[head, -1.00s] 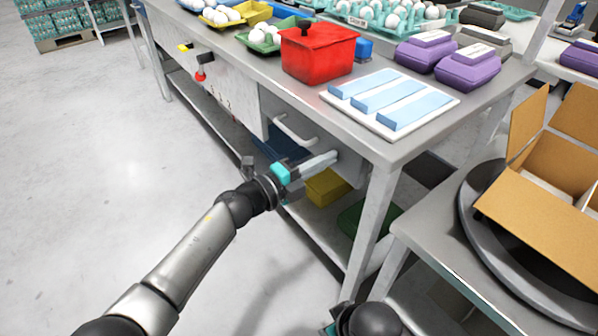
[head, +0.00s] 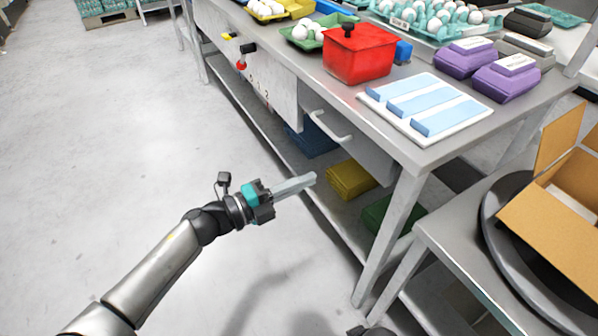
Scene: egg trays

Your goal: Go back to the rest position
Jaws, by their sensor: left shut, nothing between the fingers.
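My left gripper (head: 305,181) is shut and empty. It hangs in the open floor area in front of the metal table (head: 445,150), apart from the drawer handle (head: 328,127). Its arm comes in from the lower left. Only a small dark piece at the bottom edge may belong to my right arm; the right gripper's fingers do not show.
On the table stand a red pot (head: 358,56), a white board with blue strips (head: 470,117), purple egg cartons (head: 507,78) and egg trays. An open cardboard box (head: 540,225) is at the right. The floor (head: 110,150) at left is clear.

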